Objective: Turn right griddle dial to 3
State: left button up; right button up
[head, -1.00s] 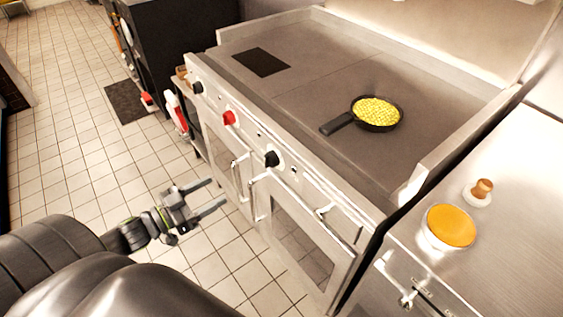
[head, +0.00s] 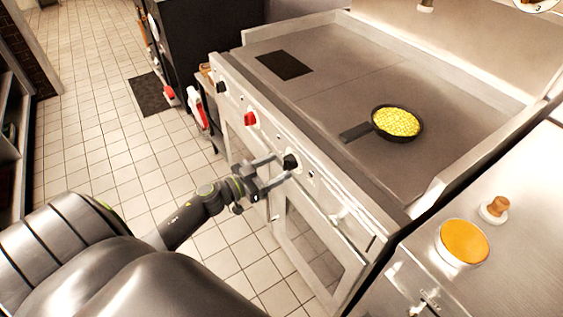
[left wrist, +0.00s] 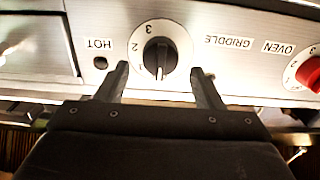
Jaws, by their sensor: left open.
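The right griddle dial (head: 291,161) is a black round knob on the front panel of the steel range. In the left wrist view, the dial (left wrist: 160,56) sits on a white plate with printed numbers, by the words HOT and GRIDDLE. Its pale pointer line points down in that picture, away from the numerals at the upper side. My left gripper (head: 280,167) is at the dial, open and empty. In the left wrist view its fingertips (left wrist: 159,70) lie to either side of the knob with a visible gap on each side. My right gripper is not in view.
A red oven dial (head: 250,118) and another black dial (head: 221,87) are farther along the panel. Oven door handles lie below. A black pan (head: 402,126) with yellow food rests on the griddle top. An orange-topped container (head: 464,243) stands on the right counter.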

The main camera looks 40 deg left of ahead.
aim_at(288, 163)
pick_arm(q)
jog(key=shift+x, duration=1.2)
jog(key=c, duration=1)
jog(key=shift+o, duration=0.2)
